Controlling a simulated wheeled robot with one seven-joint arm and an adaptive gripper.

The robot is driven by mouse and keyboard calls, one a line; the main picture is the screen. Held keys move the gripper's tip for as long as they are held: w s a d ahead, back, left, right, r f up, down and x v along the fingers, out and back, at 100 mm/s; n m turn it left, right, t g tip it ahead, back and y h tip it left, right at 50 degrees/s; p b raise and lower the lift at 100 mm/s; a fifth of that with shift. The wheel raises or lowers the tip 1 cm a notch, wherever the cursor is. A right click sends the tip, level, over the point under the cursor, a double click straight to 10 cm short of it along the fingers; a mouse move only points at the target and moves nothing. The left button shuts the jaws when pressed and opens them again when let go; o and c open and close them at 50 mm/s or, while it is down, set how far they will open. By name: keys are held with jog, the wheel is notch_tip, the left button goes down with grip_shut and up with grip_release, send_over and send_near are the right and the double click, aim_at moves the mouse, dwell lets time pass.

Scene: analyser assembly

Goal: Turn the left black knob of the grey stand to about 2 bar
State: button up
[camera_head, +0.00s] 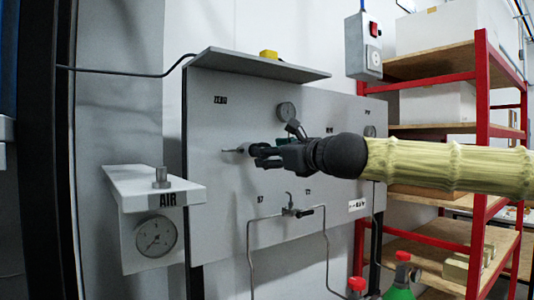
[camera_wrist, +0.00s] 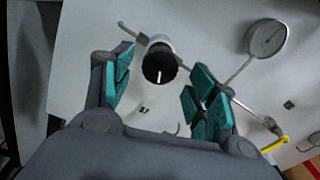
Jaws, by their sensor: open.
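The grey stand (camera_head: 225,200) is an upright panel with printed labels, pipes and small dials. In the wrist view, a black knob (camera_wrist: 159,69) with a white pointer line sits on a pale collar, between my two finger sides. My gripper (camera_wrist: 163,58) is open, with teal pads on both sides of the knob and a gap to each. In the head view, my gripper (camera_head: 260,156) reaches in from the right to the panel's left half and largely hides the knob. A round gauge (camera_wrist: 268,38) shows at upper right in the wrist view; its reading is too small to tell.
A white AIR box (camera_head: 150,195) with a large dial stands left of the panel. A thin pipe with a valve (camera_head: 297,211) runs below my gripper. A red shelf rack (camera_head: 483,110) stands at right. A green bottle (camera_head: 400,280) is at the bottom.

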jog(key=v, duration=0.8)
jog(key=shift+s+d, duration=0.2)
jog(key=shift+d, duration=0.05)
